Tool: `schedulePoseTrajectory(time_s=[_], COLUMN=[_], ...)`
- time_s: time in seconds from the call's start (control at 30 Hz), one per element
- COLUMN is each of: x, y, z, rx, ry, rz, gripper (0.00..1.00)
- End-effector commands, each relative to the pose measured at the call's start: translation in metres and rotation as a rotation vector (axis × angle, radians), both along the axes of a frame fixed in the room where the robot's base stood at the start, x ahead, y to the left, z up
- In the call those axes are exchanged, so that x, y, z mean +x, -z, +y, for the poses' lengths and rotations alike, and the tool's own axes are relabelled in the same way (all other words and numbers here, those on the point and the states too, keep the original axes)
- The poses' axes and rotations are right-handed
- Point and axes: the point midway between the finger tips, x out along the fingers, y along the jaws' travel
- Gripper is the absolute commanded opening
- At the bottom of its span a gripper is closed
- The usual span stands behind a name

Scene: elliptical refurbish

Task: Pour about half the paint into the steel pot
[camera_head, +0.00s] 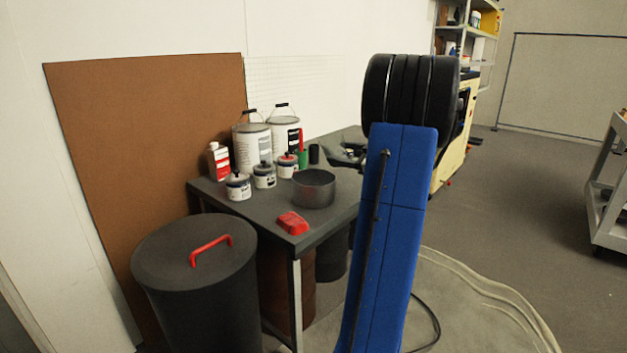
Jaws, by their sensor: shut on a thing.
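The steel pot (314,188), a wide, open, dark grey cylinder, stands upright on the dark table; its contents are hidden. My gripper (340,154) is small and partly hidden behind my blue arm, above the table's right side and beyond the pot. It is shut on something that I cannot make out. A small dark cylinder (314,155) shows just left of it; I cannot tell whether they touch. Small paint tins (238,187) stand left of the pot. Two large paint cans (252,145) with handles stand behind them. I cannot tell which vessel holds the task's paint.
A red object (292,223) lies near the table's (262,216) front edge. A red-and-white bottle (218,161) and a green item (303,158) stand on the table. A dark bin (195,285) with a red handle stands front left. A grey cart (609,190) is far right; floor between is open.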

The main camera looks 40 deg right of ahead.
Motion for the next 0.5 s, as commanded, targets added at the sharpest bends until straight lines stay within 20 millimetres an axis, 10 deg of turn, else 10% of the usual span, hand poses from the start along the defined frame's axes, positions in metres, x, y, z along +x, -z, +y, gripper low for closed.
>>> schedulePoseTrajectory(time_s=[0.5], x=[-0.003], y=[0.008], z=[-0.020], rx=[0.361], ry=[0.000], rz=[-0.055], gripper=[0.35])
